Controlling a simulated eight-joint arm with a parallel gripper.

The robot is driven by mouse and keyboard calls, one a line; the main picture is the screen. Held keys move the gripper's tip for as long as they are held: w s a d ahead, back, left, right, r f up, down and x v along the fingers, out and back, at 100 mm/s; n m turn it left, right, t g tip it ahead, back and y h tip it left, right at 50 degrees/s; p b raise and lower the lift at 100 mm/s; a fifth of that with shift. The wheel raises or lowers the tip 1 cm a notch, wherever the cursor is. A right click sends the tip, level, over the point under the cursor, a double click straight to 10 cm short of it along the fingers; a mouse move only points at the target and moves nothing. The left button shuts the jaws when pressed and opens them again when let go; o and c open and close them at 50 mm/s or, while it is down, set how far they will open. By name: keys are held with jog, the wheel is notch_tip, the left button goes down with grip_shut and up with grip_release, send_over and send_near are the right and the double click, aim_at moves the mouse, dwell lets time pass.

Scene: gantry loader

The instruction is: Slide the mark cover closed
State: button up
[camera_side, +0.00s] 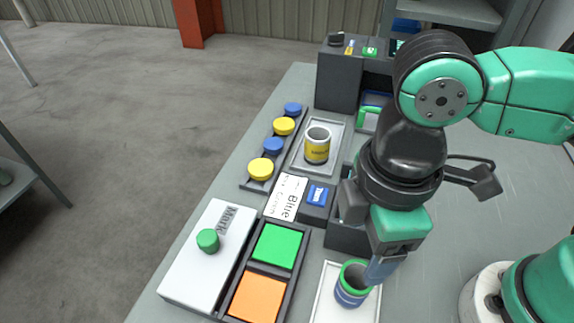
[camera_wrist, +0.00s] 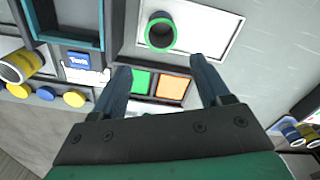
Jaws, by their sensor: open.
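The mark cover (camera_side: 196,270) is a flat white panel lettered "Mark" with a round green knob (camera_side: 208,241), at the lower left in the side view. It lies left of a dark frame whose green pad (camera_side: 278,246) and orange pad (camera_side: 257,297) are uncovered. My gripper (camera_side: 376,272) is open and empty, well right of the knob. In the side view its fingers overlap the rim of a blue cup with a green rim (camera_side: 352,290); I cannot tell whether they touch.
The blue cup stands on a white tray (camera_side: 322,306). A yellow cup (camera_side: 317,149) stands on a grey tray (camera_side: 334,127) farther back, beside a row of blue and yellow knobs (camera_side: 260,169). A dark cabinet (camera_side: 338,82) stands behind.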

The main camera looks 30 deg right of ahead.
jog(key=w+a+r+m, duration=0.1)
jog(key=w+a+m, duration=0.2)
jog(key=w+a, duration=0.3)
jog(key=m, duration=0.4)
send_over(207, 237)
notch_tip(207, 237, down, 3)
jog(key=shift+s+d+r, duration=0.1)
jog(key=shift+s+d, duration=0.05)
jog(key=shift+f, duration=2.95)
grip_shut()
